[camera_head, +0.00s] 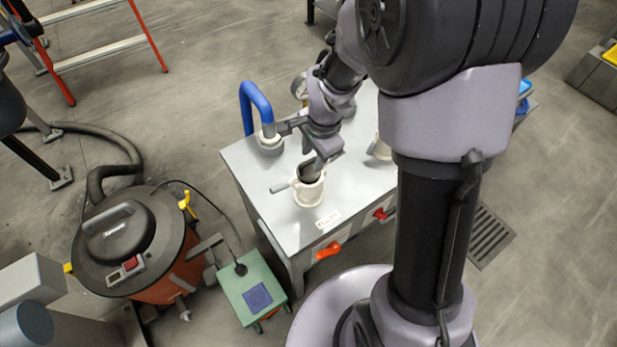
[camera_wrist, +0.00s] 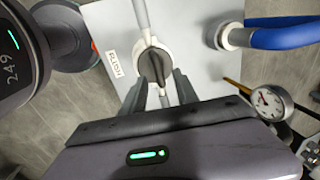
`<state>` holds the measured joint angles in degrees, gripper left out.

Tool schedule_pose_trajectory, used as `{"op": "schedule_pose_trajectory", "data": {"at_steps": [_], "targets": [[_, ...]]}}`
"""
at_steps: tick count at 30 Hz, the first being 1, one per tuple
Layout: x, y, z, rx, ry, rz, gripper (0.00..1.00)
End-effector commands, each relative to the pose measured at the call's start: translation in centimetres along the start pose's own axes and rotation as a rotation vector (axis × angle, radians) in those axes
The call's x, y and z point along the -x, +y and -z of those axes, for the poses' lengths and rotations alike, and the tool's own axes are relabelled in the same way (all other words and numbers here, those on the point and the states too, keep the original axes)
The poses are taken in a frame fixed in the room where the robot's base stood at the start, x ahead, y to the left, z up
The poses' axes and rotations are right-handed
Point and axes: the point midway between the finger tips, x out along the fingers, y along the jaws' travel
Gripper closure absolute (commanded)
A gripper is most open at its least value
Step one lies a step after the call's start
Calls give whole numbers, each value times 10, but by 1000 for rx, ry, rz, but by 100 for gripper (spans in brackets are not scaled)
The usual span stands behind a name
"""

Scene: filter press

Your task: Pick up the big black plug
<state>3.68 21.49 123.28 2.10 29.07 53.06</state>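The black plug (camera_wrist: 152,66) sits in the white ring-shaped coupling (camera_wrist: 153,49) on the grey table top, with grey lever arms sticking out on two sides. In the head view the coupling (camera_head: 308,193) stands near the table's front left, and the dark plug in its mouth is partly hidden by my gripper. My gripper (camera_wrist: 160,82) is right at the coupling, its two dark fingers apart, one on each side of the plug's middle bar. I see a gap between fingers and bar, but contact lower down is hard to tell. It points down in the head view (camera_head: 314,170).
A blue hose (camera_head: 256,102) rises from another coupling at the table's back left, near a pressure gauge (camera_wrist: 268,103). Another white coupling (camera_head: 380,149) stands to the right. An orange vacuum (camera_head: 125,240) and green box (camera_head: 253,287) stand left.

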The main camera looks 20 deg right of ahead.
Motion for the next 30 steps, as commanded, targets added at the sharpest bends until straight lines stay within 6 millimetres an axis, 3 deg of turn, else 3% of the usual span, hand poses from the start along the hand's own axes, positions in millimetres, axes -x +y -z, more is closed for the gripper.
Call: {"op": "schedule_pose_trajectory", "data": {"at_steps": [1, 6, 12, 30], "targets": [[-8, 0, 0, 1, 0, 0, 64], [-6, -1, 0, 0, 1, 2, 64], [-5, 0, 0, 0, 1, 1, 100], [-5, 0, 0, 0, 1, 1, 100]]}}
